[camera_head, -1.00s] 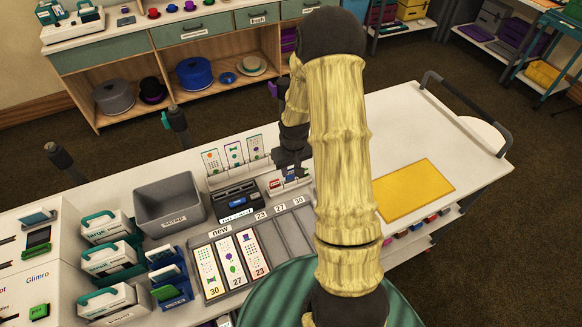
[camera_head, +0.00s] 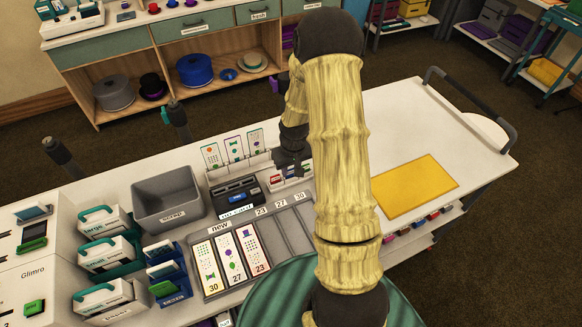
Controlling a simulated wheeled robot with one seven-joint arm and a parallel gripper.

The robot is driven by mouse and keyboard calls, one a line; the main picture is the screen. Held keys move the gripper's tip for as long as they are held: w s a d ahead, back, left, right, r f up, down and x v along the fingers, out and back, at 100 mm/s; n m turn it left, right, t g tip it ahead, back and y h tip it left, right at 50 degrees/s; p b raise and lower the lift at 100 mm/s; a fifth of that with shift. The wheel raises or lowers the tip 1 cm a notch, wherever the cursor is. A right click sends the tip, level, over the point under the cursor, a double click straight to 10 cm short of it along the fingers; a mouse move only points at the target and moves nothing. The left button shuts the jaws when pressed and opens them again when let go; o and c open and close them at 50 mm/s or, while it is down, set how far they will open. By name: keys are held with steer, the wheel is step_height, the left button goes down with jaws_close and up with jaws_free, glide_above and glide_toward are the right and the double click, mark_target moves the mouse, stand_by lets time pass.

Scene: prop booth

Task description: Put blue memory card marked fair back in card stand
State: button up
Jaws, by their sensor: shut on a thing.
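The card stand (camera_head: 277,181) is a small pale holder on the worktop, with red and white cards showing in it. My gripper (camera_head: 291,172) is right above and behind this stand, pointing down. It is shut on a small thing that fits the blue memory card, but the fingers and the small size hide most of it. I cannot read the word fair on any card. Whether the held card touches the stand cannot be told.
A black device (camera_head: 222,189) with a blue piece sits left of the stand. A grey bin (camera_head: 166,203), a new-labelled tray (camera_head: 212,283) and an upright rack of patterned cards (camera_head: 214,176) are close by. A yellow mat (camera_head: 415,199) lies on clear worktop at right.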

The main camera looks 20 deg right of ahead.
stand_by(0.3)
steer(key=o, duration=0.8)
steer(key=shift+c, duration=0.2)
step_height(320, 180, up, 17)
steer(key=s+b, duration=0.1)
steer(key=s, duration=0.1)
steer(key=shift+r, duration=0.15)
steer(key=shift+s, duration=0.1)
stand_by(0.4)
steer(key=s+a+t, duration=0.1)
steer(key=s+a, duration=0.9)
steer(key=s, duration=0.2)
steer(key=shift+s+f, duration=0.3)
steer(key=shift+s, duration=0.1)
